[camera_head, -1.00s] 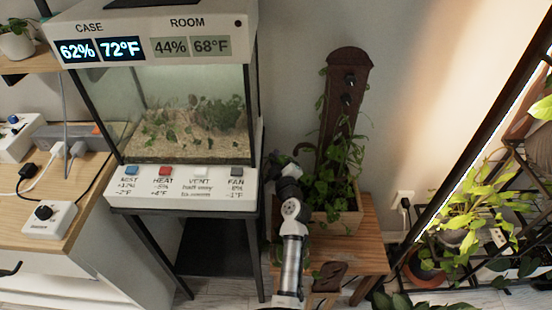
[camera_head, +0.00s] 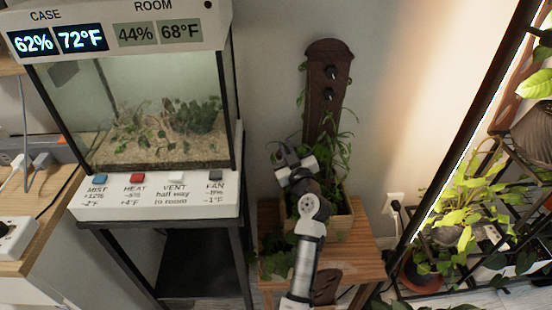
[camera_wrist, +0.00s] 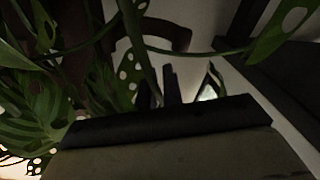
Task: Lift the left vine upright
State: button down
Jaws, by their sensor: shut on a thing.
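A wooden planter (camera_head: 337,222) stands on a small wooden stool, with a tall dark brown board (camera_head: 328,75) rising from it. Green vines (camera_head: 341,150) climb around the board. Leaves of a low-hanging vine (camera_head: 275,263) lie by the stool's left side; I cannot tell which stem they belong to. My gripper (camera_head: 283,158) is left of the board, above the planter. In the wrist view, a green stem (camera_wrist: 142,52) runs down toward the dark fingertips (camera_wrist: 164,88), and my gripper is shut on it. The exact grip point is dark and partly hidden.
The glass terrarium (camera_head: 150,110) on its black stand is close on the left, with a control panel (camera_head: 155,200) along its front. A black plant shelf (camera_head: 430,205) stands right. A wall socket (camera_head: 395,203) is between. Bare wall lies behind the board.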

jog(key=shift+d+r+m, duration=0.15)
jog(key=shift+d+m, duration=0.25)
jog(key=shift+d, duration=0.25)
jog(key=c, duration=1.5)
grip_release()
